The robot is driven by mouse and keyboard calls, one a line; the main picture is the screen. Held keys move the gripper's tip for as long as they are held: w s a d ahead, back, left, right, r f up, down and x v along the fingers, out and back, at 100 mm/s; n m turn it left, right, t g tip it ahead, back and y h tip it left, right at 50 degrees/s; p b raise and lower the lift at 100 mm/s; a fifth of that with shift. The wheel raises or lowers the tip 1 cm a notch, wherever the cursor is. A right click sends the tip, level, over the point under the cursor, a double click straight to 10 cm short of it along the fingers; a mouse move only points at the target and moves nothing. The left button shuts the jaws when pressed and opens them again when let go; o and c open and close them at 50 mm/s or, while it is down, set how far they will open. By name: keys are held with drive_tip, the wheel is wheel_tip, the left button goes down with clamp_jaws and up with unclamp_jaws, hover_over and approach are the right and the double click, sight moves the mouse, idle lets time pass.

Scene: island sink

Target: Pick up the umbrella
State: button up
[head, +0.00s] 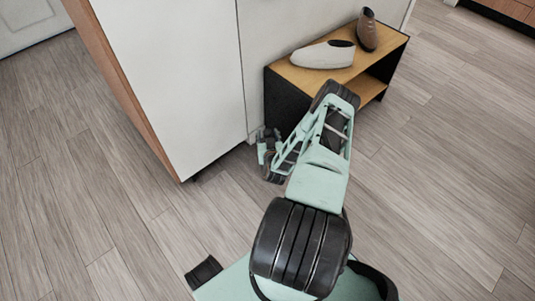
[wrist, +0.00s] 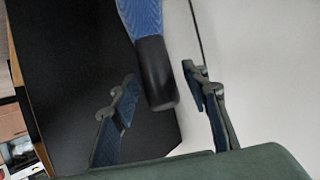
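The umbrella (wrist: 157,72) shows in the wrist view as blue fabric at the top with a thick black end below it. Its black end appears between the two fingers of my gripper (wrist: 160,78), with a gap on each side. The fingers are apart and hold nothing. I cannot tell how deep the umbrella sits between them. In the head view my gripper (head: 267,142) is low, by the corner between the white cabinet and the shoe bench. The umbrella cannot be made out in the head view.
The bench (head: 385,50) has a wooden top and black side, with a light shoe (head: 322,55) and a brown shoe (head: 367,30) on it. The white cabinet (head: 170,70) stands left of my gripper. The wooden floor (head: 430,190) is clear at the right.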

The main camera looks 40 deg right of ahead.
clamp_jaws()
drive_tip(key=shift+r, duration=0.2)
idle(0.3)
